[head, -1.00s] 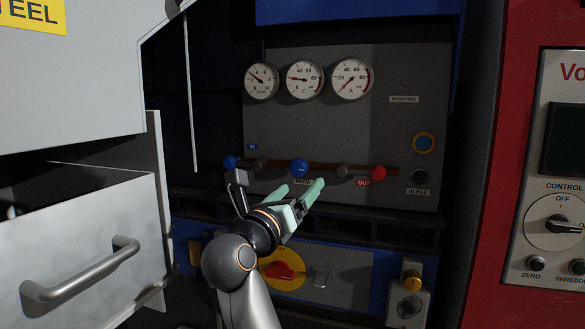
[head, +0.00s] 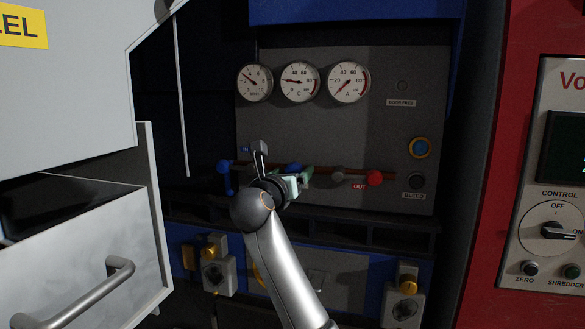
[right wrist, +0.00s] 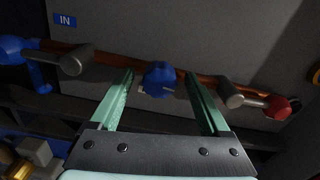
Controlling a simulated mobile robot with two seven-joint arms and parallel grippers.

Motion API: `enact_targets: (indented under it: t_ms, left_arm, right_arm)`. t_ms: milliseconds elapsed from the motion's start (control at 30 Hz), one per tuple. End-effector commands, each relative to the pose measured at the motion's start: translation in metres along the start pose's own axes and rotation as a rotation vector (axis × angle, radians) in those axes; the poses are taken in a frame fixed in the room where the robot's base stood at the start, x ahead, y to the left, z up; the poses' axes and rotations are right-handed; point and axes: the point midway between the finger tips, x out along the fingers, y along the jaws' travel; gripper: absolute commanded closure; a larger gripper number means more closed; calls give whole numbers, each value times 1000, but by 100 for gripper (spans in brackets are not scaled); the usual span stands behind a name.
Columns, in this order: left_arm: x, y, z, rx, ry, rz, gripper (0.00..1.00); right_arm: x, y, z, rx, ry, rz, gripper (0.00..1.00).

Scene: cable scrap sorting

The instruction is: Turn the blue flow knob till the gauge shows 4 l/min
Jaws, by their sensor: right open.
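The blue flow knob (head: 293,167) sits in the middle of a copper pipe on the grey panel, partly covered by my right gripper (head: 304,176) in the head view. In the right wrist view the knob (right wrist: 160,80) shows between the two green fingers of my right gripper (right wrist: 158,76), with a visible gap on each side. The gripper is open and holds nothing. The leftmost of three round gauges (head: 254,82) has its needle pointing to the upper left; its numerals are too small to read exactly. My left gripper is not in view.
A blue valve (head: 224,168) is at the pipe's left end by the IN label, and a red one (head: 375,177) at the right by OUT. Grey fittings (right wrist: 76,59) sit between. A grey drawer (head: 90,265) stands at left, a red control cabinet (head: 510,90) at right.

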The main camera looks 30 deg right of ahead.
Motion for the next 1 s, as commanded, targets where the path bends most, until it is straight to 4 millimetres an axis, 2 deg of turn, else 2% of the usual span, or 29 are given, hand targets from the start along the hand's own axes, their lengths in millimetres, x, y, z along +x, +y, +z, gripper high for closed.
enact_targets:
  t_ms: [100, 367, 1000]
  left_arm:
    - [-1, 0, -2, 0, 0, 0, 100]
    - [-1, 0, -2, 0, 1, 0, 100]
    - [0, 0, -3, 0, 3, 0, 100]
  right_arm:
    - [6, 0, 0, -2, 0, -1, 19]
    - [7, 0, 0, 0, 0, 0, 19]
    - [6, 0, -1, -1, 0, 0, 90]
